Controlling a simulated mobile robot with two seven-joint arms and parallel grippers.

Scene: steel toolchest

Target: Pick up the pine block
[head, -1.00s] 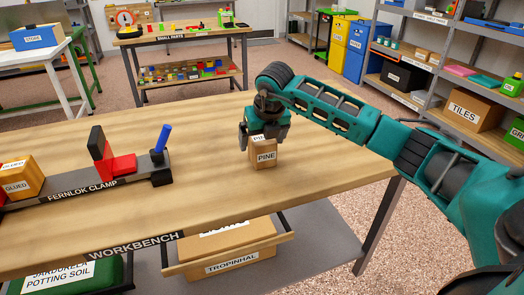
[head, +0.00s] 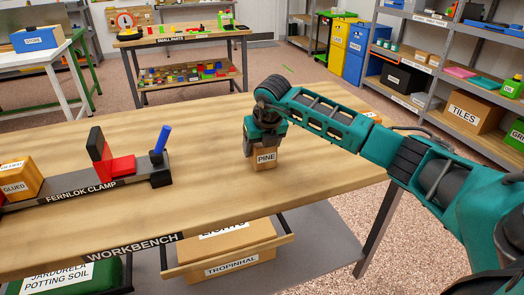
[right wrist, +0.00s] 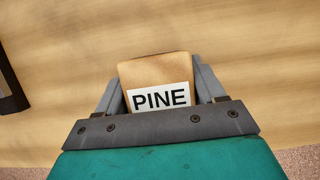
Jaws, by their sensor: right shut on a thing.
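The pine block (head: 264,163) is a small tan block with a white PINE label, upright on the right part of the workbench. My right gripper (head: 264,143) comes down on it from above, its fingers at the block's upper part. In the right wrist view, the block (right wrist: 155,72) sits between the two grey fingers (right wrist: 158,98), and the gripper is shut on it. I cannot tell whether the block's bottom touches the bench. My left gripper is not in view.
The workbench (head: 330,165) is clear around the block. The black Fernlok clamp (head: 85,190), with red jaws and a blue handle, lies to the left, with a glued block (head: 20,183) at its end. Another labelled thing (head: 373,116) shows partly behind my right arm.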

